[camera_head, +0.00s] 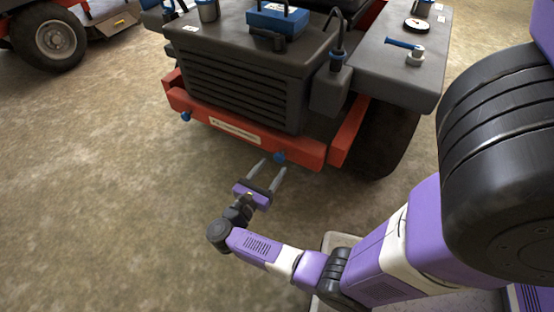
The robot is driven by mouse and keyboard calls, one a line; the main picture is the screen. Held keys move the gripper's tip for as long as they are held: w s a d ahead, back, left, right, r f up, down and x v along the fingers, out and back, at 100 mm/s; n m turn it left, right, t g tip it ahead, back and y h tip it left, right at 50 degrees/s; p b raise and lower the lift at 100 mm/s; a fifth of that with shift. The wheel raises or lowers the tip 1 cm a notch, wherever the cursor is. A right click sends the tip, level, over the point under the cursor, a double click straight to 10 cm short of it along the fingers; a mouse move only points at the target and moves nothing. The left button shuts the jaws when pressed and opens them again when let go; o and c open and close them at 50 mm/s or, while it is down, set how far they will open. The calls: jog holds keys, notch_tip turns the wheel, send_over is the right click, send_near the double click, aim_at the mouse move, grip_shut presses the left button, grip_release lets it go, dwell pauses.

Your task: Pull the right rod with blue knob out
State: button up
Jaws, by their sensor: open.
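The right rod's blue knob (280,157) sits low on the front of the machine's red bumper (310,152). The rod behind the knob is hidden. A second blue knob (186,116) is at the left end of the same bumper. My gripper (267,169) is open, with its two grey fingers pointing toward the bumper. In the picture the right knob appears just beyond and between the fingertips. I cannot tell whether the fingers touch or straddle it. Nothing is seen held.
The dark machine body has a slatted grille (245,88) above the bumper and a black wheel (383,135) at right. Another red vehicle (48,35) is at upper left. The floor left of my arm is clear.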

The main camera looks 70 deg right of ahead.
aim_at(278, 160)
jog(key=shift+b+x, duration=0.45)
jog(key=shift+x, duration=2.3)
grip_shut()
